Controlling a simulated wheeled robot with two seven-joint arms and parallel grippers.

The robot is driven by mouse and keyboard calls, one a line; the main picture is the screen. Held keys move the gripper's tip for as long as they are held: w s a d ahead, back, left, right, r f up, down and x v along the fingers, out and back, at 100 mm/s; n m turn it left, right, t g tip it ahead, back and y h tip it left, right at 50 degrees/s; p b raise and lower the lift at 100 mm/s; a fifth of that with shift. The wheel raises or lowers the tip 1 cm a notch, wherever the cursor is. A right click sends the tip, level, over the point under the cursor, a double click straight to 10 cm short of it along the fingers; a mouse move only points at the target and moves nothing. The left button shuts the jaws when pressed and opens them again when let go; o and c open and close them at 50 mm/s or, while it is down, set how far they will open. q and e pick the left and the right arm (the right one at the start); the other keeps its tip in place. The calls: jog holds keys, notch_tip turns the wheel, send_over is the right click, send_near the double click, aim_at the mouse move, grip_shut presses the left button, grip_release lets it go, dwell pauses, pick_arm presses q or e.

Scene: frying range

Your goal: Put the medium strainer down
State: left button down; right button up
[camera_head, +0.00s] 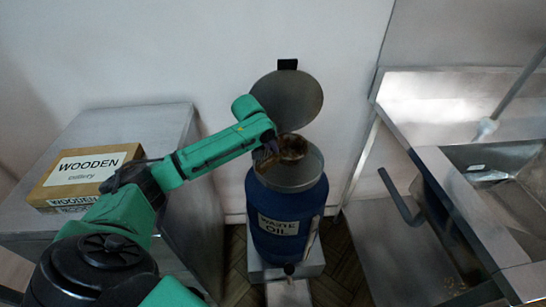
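My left gripper (267,153) is at the open mouth of the blue waste oil drum (270,215). A small brownish, round-rimmed thing, which looks like the medium strainer (293,149), is right beside the fingertips, over the back part of the drum's mouth. The gripper appears shut on it, but the fingers are dark and small, and any handle is hidden. I cannot tell whether the strainer touches the drum. My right gripper is out of view.
The drum's round lid (287,97) stands raised behind its mouth. A box marked wooden cutlery (85,177) lies on the grey cabinet (125,128) at left. A metal range (440,105) with a basin (505,175) stands at right. Bare floor shows beside the drum.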

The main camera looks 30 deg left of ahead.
pick_arm(q)
notch_tip(320, 180, down, 4)
jog(key=c, duration=1.1)
grip_release()
jog(key=v, duration=1.2)
